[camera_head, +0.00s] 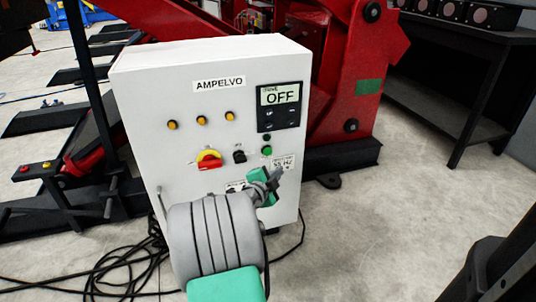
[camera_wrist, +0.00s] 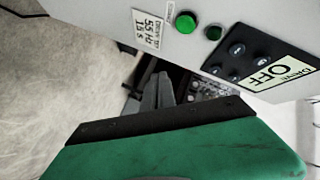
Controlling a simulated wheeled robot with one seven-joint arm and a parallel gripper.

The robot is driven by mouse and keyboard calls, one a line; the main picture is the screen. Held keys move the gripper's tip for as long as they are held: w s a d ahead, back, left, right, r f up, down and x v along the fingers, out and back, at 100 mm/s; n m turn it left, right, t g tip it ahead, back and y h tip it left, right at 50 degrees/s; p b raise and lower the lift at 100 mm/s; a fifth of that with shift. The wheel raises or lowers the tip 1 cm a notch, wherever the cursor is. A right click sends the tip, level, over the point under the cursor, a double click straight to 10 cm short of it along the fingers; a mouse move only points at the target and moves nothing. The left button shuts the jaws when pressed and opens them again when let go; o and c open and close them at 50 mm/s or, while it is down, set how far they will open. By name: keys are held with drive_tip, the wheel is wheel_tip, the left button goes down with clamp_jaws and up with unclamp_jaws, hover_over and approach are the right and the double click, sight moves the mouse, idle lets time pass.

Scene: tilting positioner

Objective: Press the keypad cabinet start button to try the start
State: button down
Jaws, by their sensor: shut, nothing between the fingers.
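The white cabinet (camera_head: 140,128) is marked AMPELVO. Its keypad panel (camera_head: 282,107) has a screen reading DRIVE OFF, also in the wrist view (camera_wrist: 262,68). Below the panel are a small dark green lamp or button (camera_head: 267,137) and a brighter green button (camera_head: 267,150). In the wrist view the bright green button (camera_wrist: 185,23) is round and raised, with the dark green one (camera_wrist: 214,32) beside it. My gripper (camera_head: 277,173) is shut and empty, just below the bright green button in the head view. I see no contact with that button; the gap's depth is unclear.
The cabinet front also bears a red and yellow rotary switch (camera_head: 209,159), a black selector (camera_head: 239,155), several amber lamps (camera_head: 201,120) and a 55 Hz label (camera_head: 283,162). Red machinery (camera_head: 355,85) stands behind. Black cables (camera_head: 120,270) lie on the floor at left.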

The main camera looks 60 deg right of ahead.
sight(268, 151)
drive_tip(key=w+d+b, duration=0.3)
drive_tip(key=w+d, duration=0.2)
drive_tip(key=shift+w+d, duration=0.4)
drive_tip(key=shift+w+f, duration=0.1)
drive_tip(key=shift+f, duration=0.05)
idle(1.7)
drive_tip(key=shift+w+d+b, duration=0.2)
drive_tip(key=shift+d+b, duration=0.1)
drive_tip(key=shift+b, duration=0.25)
